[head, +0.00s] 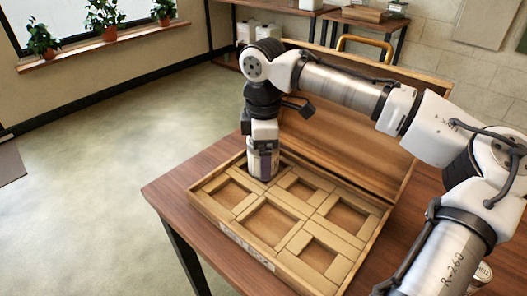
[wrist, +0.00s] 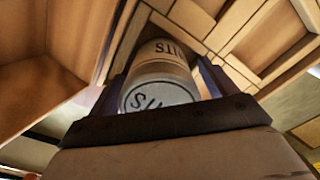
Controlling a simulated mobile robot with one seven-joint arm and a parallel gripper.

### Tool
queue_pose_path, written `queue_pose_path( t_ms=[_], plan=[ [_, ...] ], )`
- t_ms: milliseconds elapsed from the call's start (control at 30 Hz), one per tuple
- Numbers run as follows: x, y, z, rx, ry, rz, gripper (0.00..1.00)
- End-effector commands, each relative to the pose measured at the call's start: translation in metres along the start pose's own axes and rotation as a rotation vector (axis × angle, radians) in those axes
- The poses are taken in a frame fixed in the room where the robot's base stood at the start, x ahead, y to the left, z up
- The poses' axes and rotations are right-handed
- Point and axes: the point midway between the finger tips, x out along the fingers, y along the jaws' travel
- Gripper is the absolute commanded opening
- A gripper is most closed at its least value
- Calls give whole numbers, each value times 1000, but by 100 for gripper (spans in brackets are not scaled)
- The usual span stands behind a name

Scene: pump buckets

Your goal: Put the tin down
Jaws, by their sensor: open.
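The tin (head: 257,164), pale and cylindrical, stands upright at the back-left compartment of the open wooden box (head: 227,226). How deep it sits is hidden. In the wrist view the tin (wrist: 160,72) shows dark lettering on its side and lid, between the two dark fingers. My gripper (head: 264,170) points straight down over the tin, with a finger on either side of it. The jaws are open around the tin; the wrist view also shows my gripper (wrist: 162,82). Whether a finger touches the tin cannot be told.
The box's other visible compartments look empty. Its raised lid (head: 345,150) stands close behind my gripper. The box lies on a brown table (head: 172,190), whose left edge is near. A pale round thing (head: 482,274) is partly hidden by my arm at the lower right.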

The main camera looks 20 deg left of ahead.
Motion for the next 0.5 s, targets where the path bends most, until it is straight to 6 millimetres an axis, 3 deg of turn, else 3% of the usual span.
queue_pose_path(
  t_ms=[233, 500],
  plan=[
    [-4, 0, 0, 1, -1, 2, 84],
    [-57, 1, -1, 0, 3, 3, 84]
  ],
)
